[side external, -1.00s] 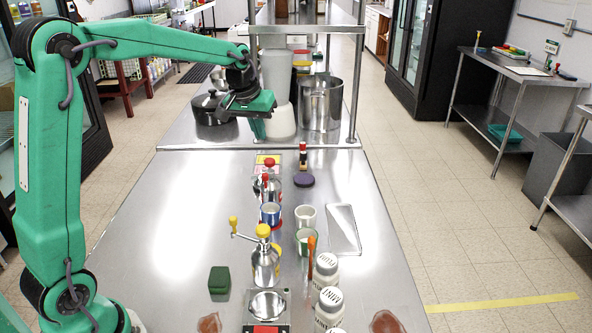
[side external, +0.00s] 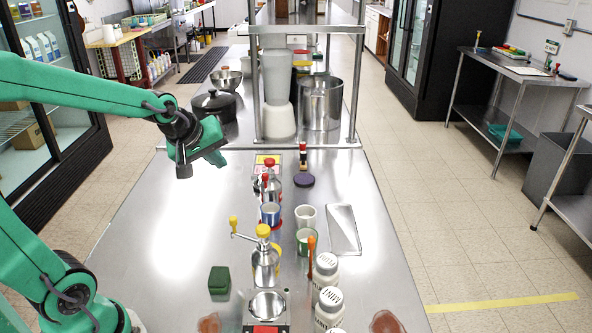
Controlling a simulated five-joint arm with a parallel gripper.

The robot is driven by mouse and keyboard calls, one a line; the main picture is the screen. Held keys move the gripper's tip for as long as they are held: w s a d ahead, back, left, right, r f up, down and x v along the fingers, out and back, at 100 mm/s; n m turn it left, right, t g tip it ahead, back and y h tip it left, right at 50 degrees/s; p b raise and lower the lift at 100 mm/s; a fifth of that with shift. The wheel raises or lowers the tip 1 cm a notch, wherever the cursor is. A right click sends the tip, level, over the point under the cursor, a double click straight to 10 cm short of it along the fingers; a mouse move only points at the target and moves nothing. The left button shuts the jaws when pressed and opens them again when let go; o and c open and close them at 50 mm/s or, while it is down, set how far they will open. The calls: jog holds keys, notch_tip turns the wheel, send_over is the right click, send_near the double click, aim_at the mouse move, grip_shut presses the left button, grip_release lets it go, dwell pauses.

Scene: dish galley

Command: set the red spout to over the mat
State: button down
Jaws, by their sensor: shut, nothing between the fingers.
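A steel canister with a red knob (side external: 270,185) stands upright in the middle of the steel counter. Its red spout seems to be the small red part (side external: 265,179) on its near side; it is too small to tell which way it points. A pink and yellow mat (side external: 267,159) lies flat just behind the canister, partly hidden by it. Whether the spout is above the mat I cannot tell. My gripper (side external: 184,172) is shut and empty, held above the counter left of the canister and apart from it.
A similar canister with a yellow knob and crank (side external: 265,265) stands nearer. A blue cup (side external: 270,215), white cup (side external: 306,217), purple disc (side external: 304,181), steel tray (side external: 343,230), jars (side external: 326,270) and green box (side external: 219,280) surround it.

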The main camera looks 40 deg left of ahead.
aim_at(265, 177)
jog(key=shift+f, duration=0.15)
jog(key=w+f, duration=0.8)
jog(key=w, duration=0.1)
jog(key=shift+w, duration=0.15)
dwell(0.8)
jog(key=shift+d, duration=0.1)
jog(key=shift+w+d+h, duration=0.4)
jog(key=shift+w+d, duration=0.4)
jog(key=shift+a, duration=0.2)
jog(key=shift+s+a+r, duration=0.1)
jog(key=shift+s+a, duration=0.2)
jog(key=shift+a, duration=0.3)
jog(key=shift+s, duration=0.15)
